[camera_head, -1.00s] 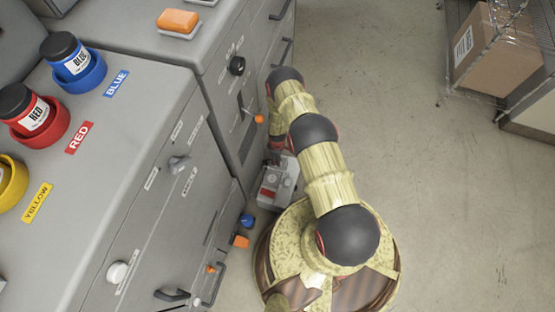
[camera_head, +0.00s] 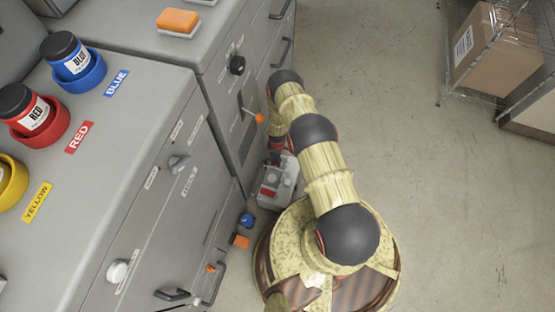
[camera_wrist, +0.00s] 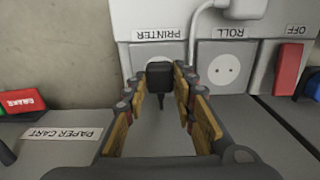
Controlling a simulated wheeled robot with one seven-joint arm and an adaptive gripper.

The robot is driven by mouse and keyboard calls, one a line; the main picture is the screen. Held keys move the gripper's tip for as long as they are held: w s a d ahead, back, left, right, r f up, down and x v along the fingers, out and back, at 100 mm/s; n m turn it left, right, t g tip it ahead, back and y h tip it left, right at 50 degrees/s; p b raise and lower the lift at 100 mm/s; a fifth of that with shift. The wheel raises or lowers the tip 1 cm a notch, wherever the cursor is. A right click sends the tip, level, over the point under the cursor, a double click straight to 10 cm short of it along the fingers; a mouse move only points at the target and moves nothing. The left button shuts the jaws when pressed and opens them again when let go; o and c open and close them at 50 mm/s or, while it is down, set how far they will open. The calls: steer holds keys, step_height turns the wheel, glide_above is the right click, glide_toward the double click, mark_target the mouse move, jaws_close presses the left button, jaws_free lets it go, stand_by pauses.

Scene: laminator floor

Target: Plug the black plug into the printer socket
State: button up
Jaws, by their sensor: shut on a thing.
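The black plug (camera_wrist: 159,77) is between the fingers of my gripper (camera_wrist: 160,86) in the wrist view, and the gripper is shut on it. The plug is in front of the printer socket (camera_wrist: 160,61), under the upside-down PRINTER label, and covers most of it. I cannot tell whether its prongs are in the socket. In the head view my arm reaches down beside the grey cabinets, and my fingers and the plug cannot be made out there.
The ROLL socket (camera_wrist: 223,70) is empty to the right. A white plug with a cable (camera_wrist: 240,8) is above it. A red switch (camera_wrist: 289,70) is by the OFF label. The grey cabinet (camera_head: 150,120) stands close left of my arm. Open floor (camera_head: 420,200) lies to the right.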

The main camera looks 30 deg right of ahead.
steer(key=o, duration=1.2)
step_height(320, 180, up, 12)
stand_by(0.6)
steer(key=shift+f, duration=0.1)
